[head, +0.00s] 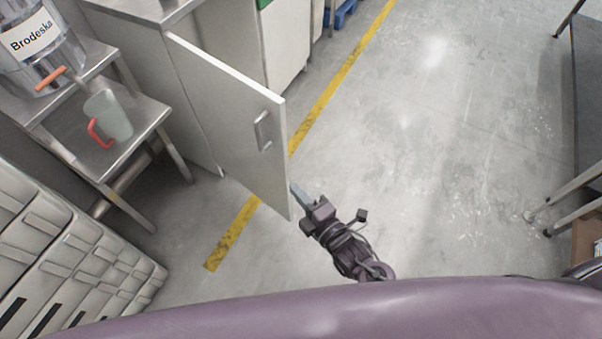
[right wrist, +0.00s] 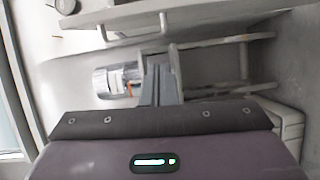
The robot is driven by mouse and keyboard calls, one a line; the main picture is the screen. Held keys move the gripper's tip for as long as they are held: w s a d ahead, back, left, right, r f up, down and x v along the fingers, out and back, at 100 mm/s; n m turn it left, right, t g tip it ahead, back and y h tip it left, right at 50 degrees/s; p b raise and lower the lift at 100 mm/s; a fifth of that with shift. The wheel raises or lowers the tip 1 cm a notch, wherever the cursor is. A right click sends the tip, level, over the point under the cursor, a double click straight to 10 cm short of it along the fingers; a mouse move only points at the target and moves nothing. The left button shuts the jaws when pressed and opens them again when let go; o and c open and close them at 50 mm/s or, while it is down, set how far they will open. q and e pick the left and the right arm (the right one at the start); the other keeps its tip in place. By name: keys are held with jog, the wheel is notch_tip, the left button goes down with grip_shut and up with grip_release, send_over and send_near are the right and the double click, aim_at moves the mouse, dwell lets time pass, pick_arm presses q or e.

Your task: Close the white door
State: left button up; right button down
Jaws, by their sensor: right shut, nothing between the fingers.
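The white door (head: 228,120) stands open from the grey cabinet in the head view. Its hinge side is at the cabinet on the left, and its free edge points toward the lower right. A metal handle (head: 263,131) sits on its right face near the free edge. My right gripper (head: 297,190) is at the lower end of that free edge, fingers shut and empty. I cannot tell whether it touches the door. Its closed fingers (right wrist: 160,82) also show in the right wrist view. My left gripper is not in view.
A metal table (head: 145,112) at left holds a jug with a red handle (head: 112,118) beside the Brodeska machine (head: 40,45). Stacked pale crates (head: 60,245) stand at lower left. Open concrete floor (head: 430,150) with a yellow line lies right of the door.

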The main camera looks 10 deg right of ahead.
aim_at(284, 151)
jog(key=shift+n+y, duration=0.3)
jog(key=shift+n, duration=0.1)
jog(key=shift+w+a+r, duration=0.3)
jog(key=shift+w+a, duration=0.1)
jog(key=shift+w, duration=1.5)
jog(key=shift+w+a+r, duration=0.25)
jog(key=shift+w+a, duration=0.15)
jog(key=shift+w, duration=1.45)
jog(key=shift+w+a+r, duration=0.3)
jog(key=shift+w+a, duration=0.1)
jog(key=shift+w, duration=1.5)
jog(key=shift+d, duration=0.1)
